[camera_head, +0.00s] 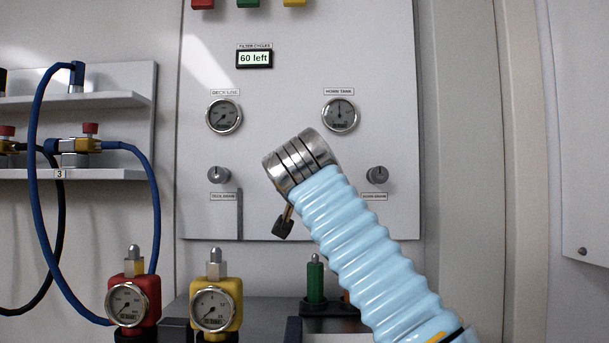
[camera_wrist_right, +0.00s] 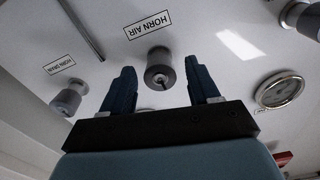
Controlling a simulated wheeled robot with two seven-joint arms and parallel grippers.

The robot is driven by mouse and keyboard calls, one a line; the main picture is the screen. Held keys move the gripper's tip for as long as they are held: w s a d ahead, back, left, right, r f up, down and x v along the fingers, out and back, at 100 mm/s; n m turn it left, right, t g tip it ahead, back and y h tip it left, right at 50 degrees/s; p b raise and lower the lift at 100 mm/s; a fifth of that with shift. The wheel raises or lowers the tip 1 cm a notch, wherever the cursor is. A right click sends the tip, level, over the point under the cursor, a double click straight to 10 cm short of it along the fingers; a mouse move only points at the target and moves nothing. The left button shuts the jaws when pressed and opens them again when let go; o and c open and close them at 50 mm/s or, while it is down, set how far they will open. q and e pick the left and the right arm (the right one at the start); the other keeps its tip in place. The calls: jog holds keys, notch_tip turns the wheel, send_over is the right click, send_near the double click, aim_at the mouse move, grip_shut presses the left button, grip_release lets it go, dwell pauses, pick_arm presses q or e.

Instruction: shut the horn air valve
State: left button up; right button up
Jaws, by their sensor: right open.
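The horn air valve is a round grey knob (camera_wrist_right: 160,70) on the white panel (camera_head: 290,85), under a HORN AIR label (camera_wrist_right: 148,25) in the right wrist view. My right gripper (camera_wrist_right: 161,82) is open, with its two dark fingers on either side of the knob in that view and a gap to each. I cannot tell how deep the fingers reach around it. My left gripper is out of view.
The horn drain knob (camera_head: 377,174) is right of my wrist; it also shows in the wrist view (camera_wrist_right: 68,97). The deck drain knob (camera_head: 219,174) and deck line gauge (camera_head: 224,116) are left. Red (camera_head: 131,303) and yellow (camera_head: 214,305) gauge units stand below. Hoses hang left.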

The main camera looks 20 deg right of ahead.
jog(key=b+v, duration=0.4)
jog(key=v, duration=0.9)
jog(key=shift+s+b, duration=0.35)
jog(key=shift+b, duration=0.05)
jog(key=shift+a, duration=0.1)
